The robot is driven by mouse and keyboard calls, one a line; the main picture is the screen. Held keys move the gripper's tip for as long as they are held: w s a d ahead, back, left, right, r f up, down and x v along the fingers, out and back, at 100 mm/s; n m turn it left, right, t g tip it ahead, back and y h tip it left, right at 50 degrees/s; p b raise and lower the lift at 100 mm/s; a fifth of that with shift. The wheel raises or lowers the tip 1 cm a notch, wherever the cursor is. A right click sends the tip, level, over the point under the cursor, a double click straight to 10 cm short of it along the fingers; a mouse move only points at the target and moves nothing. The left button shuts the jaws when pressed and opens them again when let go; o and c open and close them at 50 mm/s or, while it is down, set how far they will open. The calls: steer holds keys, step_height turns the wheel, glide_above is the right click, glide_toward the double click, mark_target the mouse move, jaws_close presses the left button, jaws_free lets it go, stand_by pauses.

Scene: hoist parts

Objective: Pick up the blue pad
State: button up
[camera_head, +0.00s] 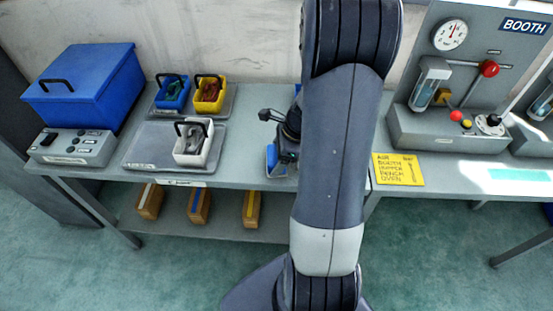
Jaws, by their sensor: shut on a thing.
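My gripper (281,150) is at the middle of the bench, beside my large arm link, which hides much of it. A small blue piece (271,158) shows at its fingertips, low over the bench top; it looks like the blue pad, and my gripper is shut on it. Its far side is hidden, and I cannot tell whether it touches the bench.
Left on the bench (240,180) are a blue lidded box (85,85), a grey switch box (75,148), and trays with blue (172,97), yellow (209,103) and white (185,158) bins. Right are a yellow sign (398,177) and a gauge stand (440,130).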

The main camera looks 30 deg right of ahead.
steer(key=shift+r, duration=0.1)
step_height(320, 180, up, 10)
steer(key=shift+f+p, duration=0.1)
steer(key=shift+p, duration=0.25)
steer(key=o, duration=0.4)
steer(key=c, duration=0.6)
steer(key=shift+s, duration=0.15)
